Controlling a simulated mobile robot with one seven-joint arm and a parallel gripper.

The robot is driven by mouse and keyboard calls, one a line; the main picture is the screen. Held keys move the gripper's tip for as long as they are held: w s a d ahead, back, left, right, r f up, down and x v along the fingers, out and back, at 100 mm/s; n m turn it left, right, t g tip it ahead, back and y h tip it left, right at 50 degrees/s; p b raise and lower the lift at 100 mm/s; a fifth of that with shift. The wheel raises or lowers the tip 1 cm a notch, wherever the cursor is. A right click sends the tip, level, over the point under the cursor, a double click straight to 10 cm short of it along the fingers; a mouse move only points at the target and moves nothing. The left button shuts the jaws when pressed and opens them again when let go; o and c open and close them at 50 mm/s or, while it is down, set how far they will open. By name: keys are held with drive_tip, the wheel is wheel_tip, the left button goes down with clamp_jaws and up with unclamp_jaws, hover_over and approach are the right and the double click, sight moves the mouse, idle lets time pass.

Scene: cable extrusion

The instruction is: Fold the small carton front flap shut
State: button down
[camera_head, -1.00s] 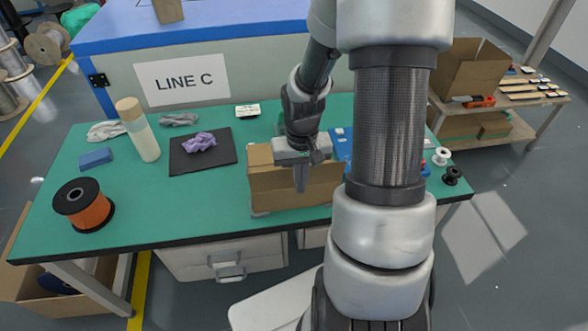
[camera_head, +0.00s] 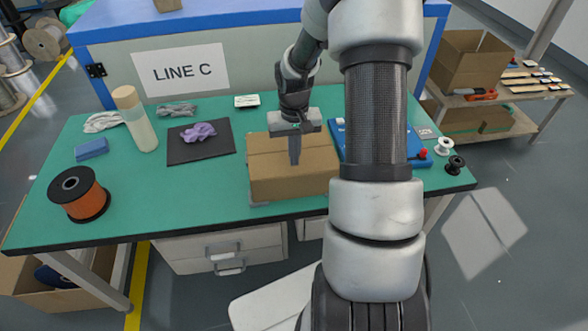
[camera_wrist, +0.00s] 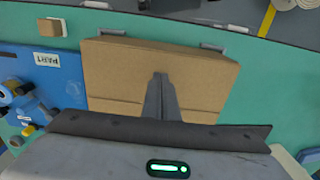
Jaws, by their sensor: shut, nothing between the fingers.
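The small carton (camera_head: 293,185) sits on the green table, left of my forearm. Its front flap (camera_head: 275,164) appears folded back over the top, roughly level. In the wrist view the carton's front side is toward the top, and the flap (camera_wrist: 115,70) shows as a wide brown panel with a seam behind it. A rear top panel (camera_wrist: 115,106) lies beyond that seam. My gripper (camera_head: 294,163) is shut and empty, pointing down over the front flap. Its fingertips (camera_wrist: 160,76) are over the middle of the flap; whether they touch it I cannot tell.
A blue tray (camera_head: 338,140) lies right of the carton, partly behind my arm. A black mat (camera_head: 180,155) with a purple cloth (camera_head: 198,131), an orange spool (camera_head: 82,195) and a bottle (camera_head: 137,122) stand left. The table between mat and carton is clear.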

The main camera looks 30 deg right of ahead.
drive_tip(key=shift+s+a+f, duration=0.1)
drive_tip(key=shift+s+f, duration=0.1)
drive_tip(key=shift+f, duration=0.35)
drive_tip(key=shift+s+f, duration=0.15)
drive_tip(key=shift+f, duration=0.35)
wheel_tip(320, 180, up, 10)
drive_tip(key=p, duration=0.6)
drive_tip(key=shift+w+p, duration=0.4)
drive_tip(key=shift+w, duration=0.05)
drive_tip(key=shift+r, duration=0.1)
